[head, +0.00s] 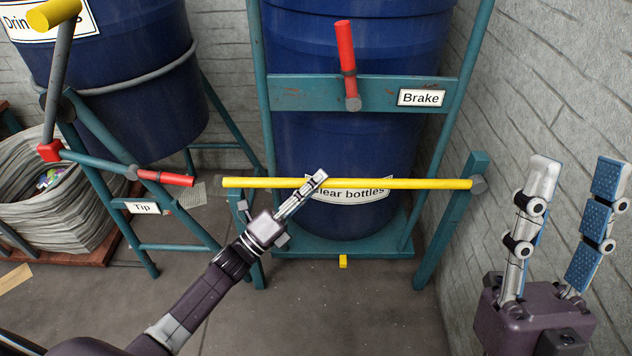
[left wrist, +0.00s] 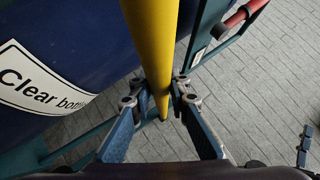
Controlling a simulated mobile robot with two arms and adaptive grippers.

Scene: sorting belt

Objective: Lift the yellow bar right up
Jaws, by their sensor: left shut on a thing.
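The yellow bar (head: 415,184) lies level across the front of the blue barrel labelled "Clear bottles" in the head view. Its right end meets a grey pivot (head: 478,184) on a teal post, and its left end is over a shorter teal post. My left gripper (head: 314,182) is shut on the bar left of its middle. In the left wrist view the bar (left wrist: 150,35) runs between the two fingers (left wrist: 160,97), which press on it from both sides. My right gripper (head: 577,168) is open and empty, pointing up at the right.
The blue barrel (head: 350,50) stands in a teal frame with a red "Brake" lever (head: 346,60). At left are another barrel (head: 150,110), a red-handled "Tip" lever (head: 165,178) and a woven sack (head: 60,210). A brick wall (head: 560,90) is close on the right.

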